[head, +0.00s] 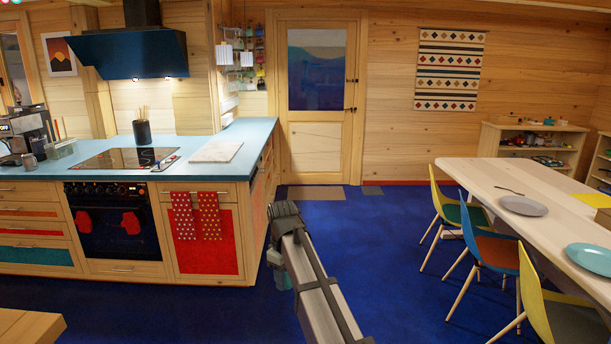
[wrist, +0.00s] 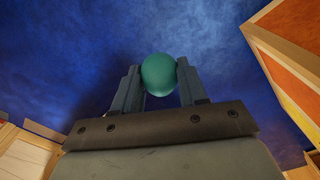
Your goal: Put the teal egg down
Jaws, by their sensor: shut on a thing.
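The teal egg (wrist: 159,74) is held between the two fingers of my gripper (wrist: 160,82) in the wrist view. My gripper is shut on it, with a finger against each side. Blue floor shows behind the egg, and nothing is seen supporting it from below. In the head view my arm reaches out over the blue floor, right of the kitchen counter. My gripper (head: 278,268) is partly hidden by my arm there, and I cannot make out the egg in that view.
A blue-topped counter (head: 190,152) with a hob (head: 125,158) and a white board (head: 216,152) stands left. A long pale table (head: 480,178) with plates (head: 523,206) and several chairs (head: 492,250) stands right. Blue floor (head: 350,220) lies open between them, toward a door (head: 316,155).

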